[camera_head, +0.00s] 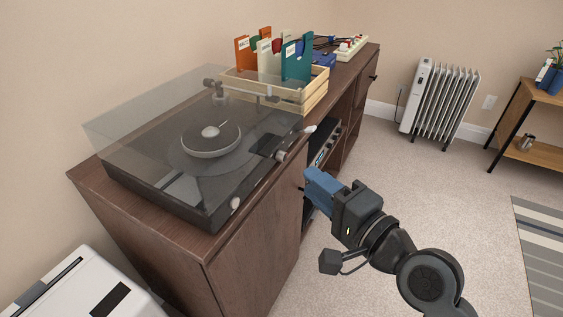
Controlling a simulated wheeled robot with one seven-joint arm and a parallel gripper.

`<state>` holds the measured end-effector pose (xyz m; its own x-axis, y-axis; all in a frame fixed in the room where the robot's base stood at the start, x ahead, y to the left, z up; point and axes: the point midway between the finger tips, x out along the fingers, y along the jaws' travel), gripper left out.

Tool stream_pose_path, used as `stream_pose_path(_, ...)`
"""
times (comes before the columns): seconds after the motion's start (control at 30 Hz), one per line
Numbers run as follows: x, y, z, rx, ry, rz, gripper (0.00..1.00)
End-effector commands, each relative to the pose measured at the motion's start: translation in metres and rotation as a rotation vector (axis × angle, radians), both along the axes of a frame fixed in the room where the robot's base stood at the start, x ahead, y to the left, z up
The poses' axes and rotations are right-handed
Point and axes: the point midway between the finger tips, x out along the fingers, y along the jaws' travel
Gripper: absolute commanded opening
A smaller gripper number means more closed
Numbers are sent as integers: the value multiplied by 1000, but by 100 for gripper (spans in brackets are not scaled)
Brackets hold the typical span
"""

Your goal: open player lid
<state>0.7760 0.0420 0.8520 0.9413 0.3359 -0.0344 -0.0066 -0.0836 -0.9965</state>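The record player (190,198) is a dark box on top of the brown cabinet at the left. Its clear, smoky lid (130,120) lies down over the platter (210,138), which shows through it. My gripper (312,178), with blue fingers, is to the right of the player, in front of the cabinet. It is apart from the lid and touches nothing that I can see. The fingers are seen from the side, so I cannot tell how far apart they are.
A wooden crate (313,98) of colourful record sleeves stands behind the player, close to the lid. The brown cabinet (235,255) has open shelves further back. A white machine (85,290) is at bottom left. A radiator (440,105) stands by the wall.

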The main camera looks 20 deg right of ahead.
Motion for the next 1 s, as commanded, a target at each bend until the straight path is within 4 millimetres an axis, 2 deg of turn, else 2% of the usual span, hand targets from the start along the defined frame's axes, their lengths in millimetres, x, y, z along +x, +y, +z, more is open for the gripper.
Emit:
stream_pose_path(0.03, 9, 2, 4, 28, -6, 16, 32)
stream_pose_path(0.2, 22, 8, 15, 83, -6, 48, 32)
stream_pose_path(0.37, 36, 15, 16, 88, -5, 52, 32)
stream_pose_path(0.7, 81, 33, 16, 84, -5, 51, 32)
stream_pose_path(1.0, 93, 38, 15, 84, -5, 50, 32)
